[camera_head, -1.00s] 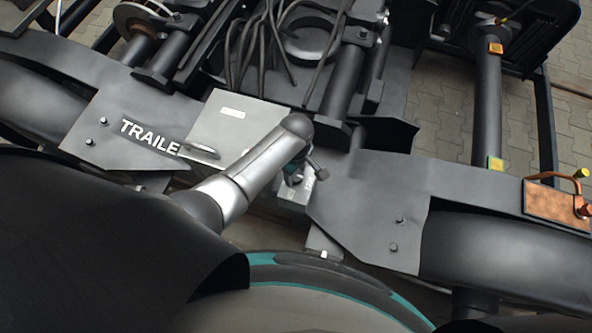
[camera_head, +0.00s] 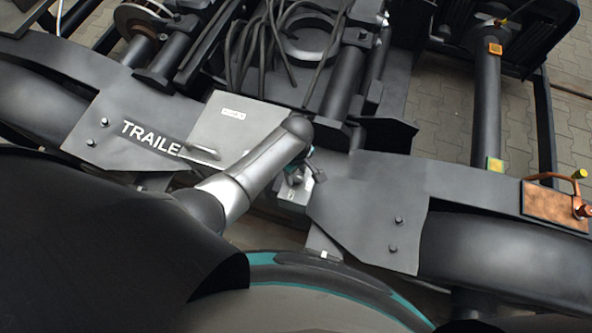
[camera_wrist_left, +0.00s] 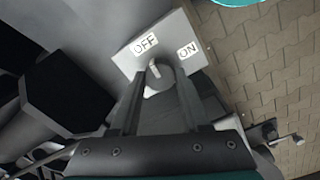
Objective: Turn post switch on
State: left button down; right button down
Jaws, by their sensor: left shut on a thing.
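The post switch is a small light grey box (camera_wrist_left: 172,48) with an OFF label and an ON label on its face, seen in the left wrist view. In the head view the box (camera_head: 292,197) sits in the gap between the frame plates, just below my left gripper (camera_head: 300,168). In the left wrist view my left gripper (camera_wrist_left: 158,78) has its two fingers on either side of the switch's grey knob (camera_wrist_left: 161,82) and is shut on it. The knob's pale tip lies nearer the OFF label than the ON label. My right gripper is out of view.
The dark bogie frame plates (camera_head: 372,215) flank the switch. Hanging cables (camera_head: 250,50) lie behind. A copper plate (camera_head: 552,203) is at the far right.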

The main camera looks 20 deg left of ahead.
pick_arm(q)
jog(key=m+p, duration=0.1)
jog(key=m, duration=0.2)
jog(key=shift+r+p, duration=0.1)
jog(key=shift+p, duration=0.25)
jog(key=m+p, duration=0.1)
jog(key=m, duration=0.3)
jog(key=shift+m, duration=0.4)
jog(key=m+p, duration=0.1)
jog(key=m, duration=0.3)
jog(key=shift+m+p, duration=0.3)
jog(key=shift+m, duration=2.2)
jog(key=shift+c, duration=2)
grip_release()
